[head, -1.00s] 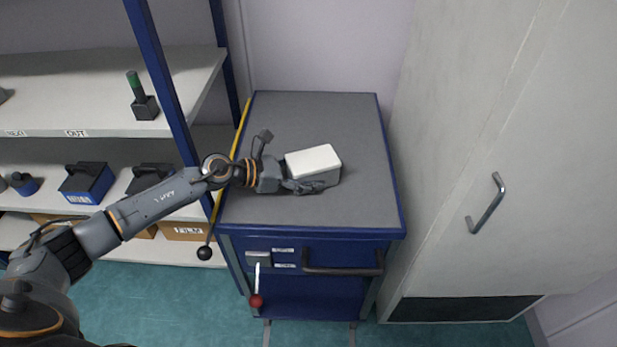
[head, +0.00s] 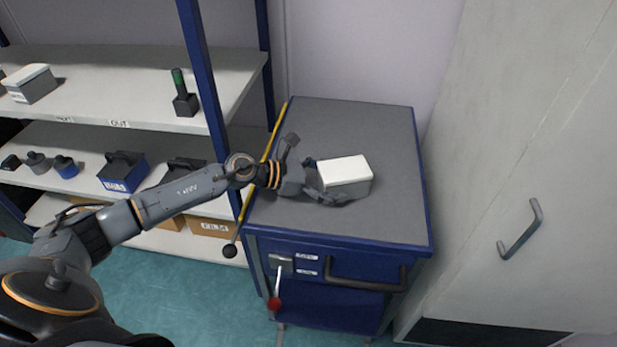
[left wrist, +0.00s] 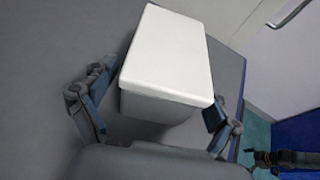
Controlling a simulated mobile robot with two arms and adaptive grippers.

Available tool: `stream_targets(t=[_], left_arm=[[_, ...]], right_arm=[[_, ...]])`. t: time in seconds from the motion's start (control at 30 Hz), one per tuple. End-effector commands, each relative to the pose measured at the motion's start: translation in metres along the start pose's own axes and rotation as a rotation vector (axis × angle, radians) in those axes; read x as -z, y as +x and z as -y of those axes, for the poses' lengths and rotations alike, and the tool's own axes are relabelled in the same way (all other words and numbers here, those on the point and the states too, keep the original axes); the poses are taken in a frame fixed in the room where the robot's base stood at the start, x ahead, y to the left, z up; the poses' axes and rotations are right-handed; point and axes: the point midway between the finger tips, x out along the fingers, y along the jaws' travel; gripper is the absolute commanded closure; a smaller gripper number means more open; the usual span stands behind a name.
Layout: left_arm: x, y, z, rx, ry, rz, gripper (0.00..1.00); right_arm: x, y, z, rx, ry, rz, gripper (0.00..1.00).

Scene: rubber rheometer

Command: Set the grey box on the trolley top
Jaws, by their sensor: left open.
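My left gripper (head: 322,180) is at the box's left end, low over the trolley top. In the left wrist view the box (left wrist: 168,65) stands between the two spread fingers of the left gripper (left wrist: 155,110). The left finger shows a gap to the box; the right finger is close to its side, and contact cannot be told. My right gripper is not in the head view.
A shelf rack (head: 150,105) stands at left, with another lidded box (head: 31,84) and a green-topped tool (head: 183,95) on its upper shelf. A tall cabinet (head: 530,120) stands close on the right. A yellow bar (head: 275,130) runs along the trolley's left side. The trolley top behind the box is clear.

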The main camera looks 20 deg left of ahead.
Motion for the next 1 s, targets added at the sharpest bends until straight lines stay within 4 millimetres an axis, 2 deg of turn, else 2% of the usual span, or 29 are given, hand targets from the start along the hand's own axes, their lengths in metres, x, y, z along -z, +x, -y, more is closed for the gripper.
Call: stream_targets(t=[0.2, 0.43, 0.6, 1.0], left_arm=[[0.006, -0.05, 0.001, 0.001, 0.001, -0.008, 0.12], [0.004, -0.089, 0.001, 0.001, -0.001, -0.005, 0.12], [0.001, -0.1, 0.001, 0.002, 0.001, -0.003, 0.12], [0.0, -0.101, 0.001, 0.003, 0.001, -0.001, 0.12]], right_arm=[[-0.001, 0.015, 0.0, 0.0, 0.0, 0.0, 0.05], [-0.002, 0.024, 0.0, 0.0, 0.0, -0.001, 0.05], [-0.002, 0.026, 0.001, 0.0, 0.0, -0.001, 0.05], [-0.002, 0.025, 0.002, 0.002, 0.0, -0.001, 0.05]])
